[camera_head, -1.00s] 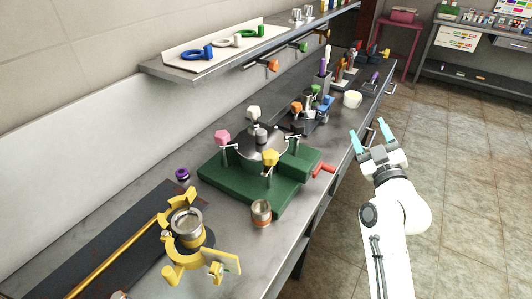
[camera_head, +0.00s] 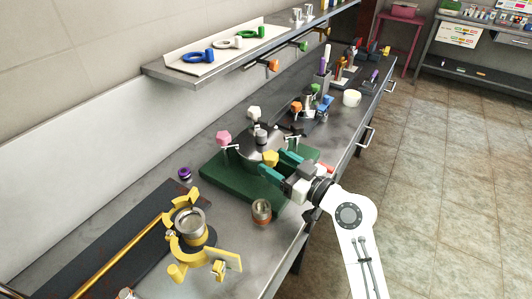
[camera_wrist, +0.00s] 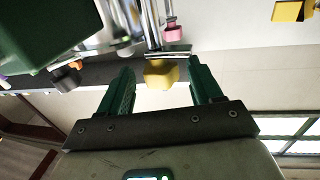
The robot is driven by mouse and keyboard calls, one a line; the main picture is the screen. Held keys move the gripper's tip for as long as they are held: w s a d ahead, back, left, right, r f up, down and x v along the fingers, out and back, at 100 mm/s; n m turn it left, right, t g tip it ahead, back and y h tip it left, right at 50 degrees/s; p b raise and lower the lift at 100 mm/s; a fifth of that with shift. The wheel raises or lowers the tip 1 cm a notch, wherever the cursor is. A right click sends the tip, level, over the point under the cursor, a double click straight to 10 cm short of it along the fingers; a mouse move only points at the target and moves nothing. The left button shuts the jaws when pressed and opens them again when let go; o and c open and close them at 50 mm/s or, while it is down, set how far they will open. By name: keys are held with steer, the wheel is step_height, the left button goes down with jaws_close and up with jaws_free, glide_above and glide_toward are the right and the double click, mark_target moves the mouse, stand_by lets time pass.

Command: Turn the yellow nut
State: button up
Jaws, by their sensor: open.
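The yellow nut (camera_head: 271,158) is a faceted knob on the near side of the green-based fixture (camera_head: 226,178) with a round metal lid (camera_head: 258,142). In the wrist view the yellow nut (camera_wrist: 160,73) sits on a metal rod, between the two fingers and a little beyond them. My gripper (camera_head: 279,163) is open and empty, with its teal fingers reaching toward the nut from the right. In the wrist view my gripper (camera_wrist: 160,88) shows a clear gap on both sides of the nut. I see no contact.
Pink (camera_head: 224,138) and white (camera_head: 254,112) knobs stand on the same fixture. A small copper-coloured can (camera_head: 261,210) stands in front of it. A yellow clamp stand (camera_head: 186,240) is at the near left. A shelf (camera_head: 260,55) overhangs the back of the bench.

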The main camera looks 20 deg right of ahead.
mark_target(266, 157)
steer(key=shift+p+x, duration=0.3)
steer(key=shift+x, duration=1.65)
steer(key=shift+c, duration=0.2)
steer(key=shift+f, duration=0.1)
steer(key=c, duration=0.9)
